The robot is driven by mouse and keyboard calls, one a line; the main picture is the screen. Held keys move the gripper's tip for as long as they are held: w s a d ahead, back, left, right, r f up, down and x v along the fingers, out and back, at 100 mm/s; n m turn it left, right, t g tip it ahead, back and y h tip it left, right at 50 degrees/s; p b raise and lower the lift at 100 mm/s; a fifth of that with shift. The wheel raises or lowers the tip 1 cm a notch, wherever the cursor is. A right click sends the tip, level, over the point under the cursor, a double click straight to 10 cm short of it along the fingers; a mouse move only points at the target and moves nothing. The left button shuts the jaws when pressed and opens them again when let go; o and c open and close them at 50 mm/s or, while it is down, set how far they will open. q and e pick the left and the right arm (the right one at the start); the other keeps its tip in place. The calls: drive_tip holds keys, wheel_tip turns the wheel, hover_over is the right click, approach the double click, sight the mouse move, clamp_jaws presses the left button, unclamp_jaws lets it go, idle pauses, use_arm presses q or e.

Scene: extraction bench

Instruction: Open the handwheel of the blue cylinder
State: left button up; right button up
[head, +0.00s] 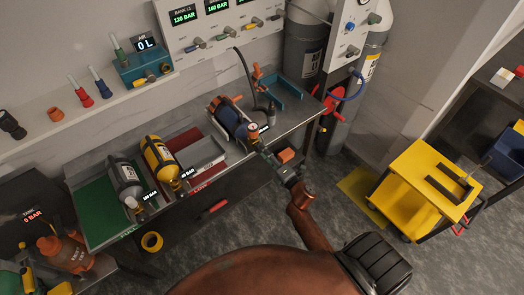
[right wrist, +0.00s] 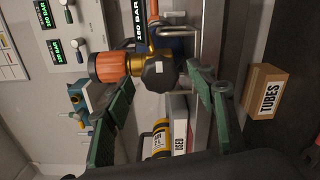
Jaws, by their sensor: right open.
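The blue cylinder (head: 230,117) lies in an orange clamp near the right end of the bench, its valve end toward me. In the right wrist view an orange ribbed knob (right wrist: 108,67), apparently its handwheel, sits on a brass and black valve (right wrist: 158,72). My right gripper (head: 262,148) is at the valve end in the head view. In the right wrist view its green-padded fingers (right wrist: 160,85) are spread apart, with the valve beyond and between their tips and the knob toward the left finger. Contact cannot be told. My left gripper is not in view.
A yellow cylinder (head: 159,160) and a grey cylinder (head: 124,180) lie left on the bench. A gauge panel (head: 205,28) stands behind. A black hose (head: 244,70) arches near the blue cylinder. A yellow cart (head: 425,178) stands right. An orange box marked TUBES (right wrist: 268,92) lies nearby.

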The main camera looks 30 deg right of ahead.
drive_tip(key=s, duration=1)
drive_tip(key=shift+d, duration=0.35)
drive_tip(key=s+f+m+g+h, duration=0.1)
drive_tip(key=s+f+m+g, duration=0.25)
drive_tip(key=f, duration=0.75)
drive_tip(key=s+f+m+g, duration=0.2)
drive_tip(key=s+f+m, duration=0.25)
drive_tip(key=f, duration=0.75)
drive_tip(key=s+f+m+g+h, duration=0.1)
drive_tip(key=s+f+m+g, duration=0.2)
drive_tip(key=f, duration=0.8)
drive_tip(key=s+a+f+m+g, duration=0.1)
drive_tip(key=s+f+m+g, duration=0.2)
drive_tip(key=s+f, duration=0.3)
drive_tip(key=s+a+f+m+g, duration=0.2)
drive_tip(key=s+f, duration=0.5)
drive_tip(key=s, duration=1)
drive_tip(key=s+a+f+m+g, duration=0.2)
drive_tip(key=s+f, duration=0.5)
drive_tip(key=s, duration=0.5)
drive_tip(key=shift+s+a+f+m+g+y, duration=0.2)
drive_tip(key=shift+f+m+g+y, duration=0.1)
drive_tip(key=shift+m+g, duration=0.6)
